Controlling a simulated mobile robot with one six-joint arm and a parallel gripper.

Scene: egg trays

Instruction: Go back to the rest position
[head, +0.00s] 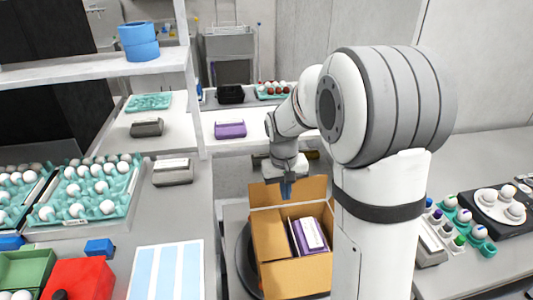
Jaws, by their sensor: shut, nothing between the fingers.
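My gripper (287,190) hangs fingers-down from my arm near the middle of the head view. Its fingers look blue and sit over the back part of an open cardboard box (303,278). The fingers are shut and empty. A purple carton (309,236) with a white label stands inside the box at its right side. My large arm links cover the area to the right of the box.
Egg trays (126,207) with white eggs lie on the left table, with a grey carton (172,172) near them. A blue and white striped sheet (167,271) lies in front. A purple carton (230,129) sits on the back table. Egg-holding equipment (490,207) is at right.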

